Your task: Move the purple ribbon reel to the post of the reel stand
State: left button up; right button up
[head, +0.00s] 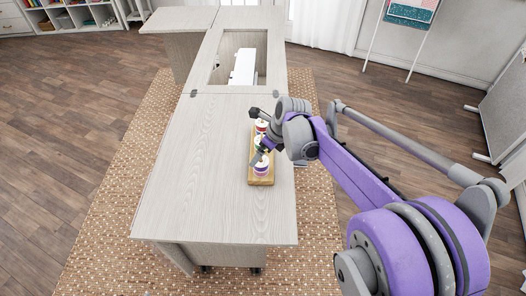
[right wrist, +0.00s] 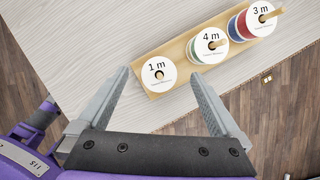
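The reel stand is a narrow wooden board (head: 251,181) on the right side of the cabinet top, with several reels in a row. The purple ribbon reel (head: 262,169) is at its near end. In the right wrist view the near-end reel is labelled "1 m" (right wrist: 158,67); its top face and centre hole show, but no post sticks out of it. My right gripper (right wrist: 158,78) is open above the stand, its fingers spread to either side of the 1 m reel, apparently not touching it. My left gripper is not in view.
A green reel labelled "4 m" (right wrist: 207,46) and a red and blue reel labelled "3 m" (right wrist: 258,19) sit on posts that poke through. The cabinet top (head: 205,180) is clear left of the stand. An opening with a white object (head: 243,66) lies at the back.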

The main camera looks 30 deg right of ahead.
jog(key=p+v, duration=0.1)
jog(key=v, duration=0.9)
jog(key=shift+s+r, duration=0.2)
jog(key=shift+r, duration=0.15)
jog(key=shift+d, duration=0.1)
jog(key=s+a+f+n+p, duration=0.1)
jog(key=s+a+n, duration=0.3)
jog(key=n, duration=0.6)
jog(key=s+a+f+n+t+h+p, duration=0.1)
jog(key=s+a+f+n+p, duration=0.1)
jog(key=s+n, duration=0.5)
jog(key=s+a+f+n+p, duration=0.1)
jog(key=s+a+f+n, duration=0.3)
jog(key=n, duration=1)
jog(key=shift+s+a+h, duration=0.4)
jog(key=shift+s+a, duration=0.5)
jog(key=shift+a, duration=0.25)
jog(key=shift+w, duration=0.1)
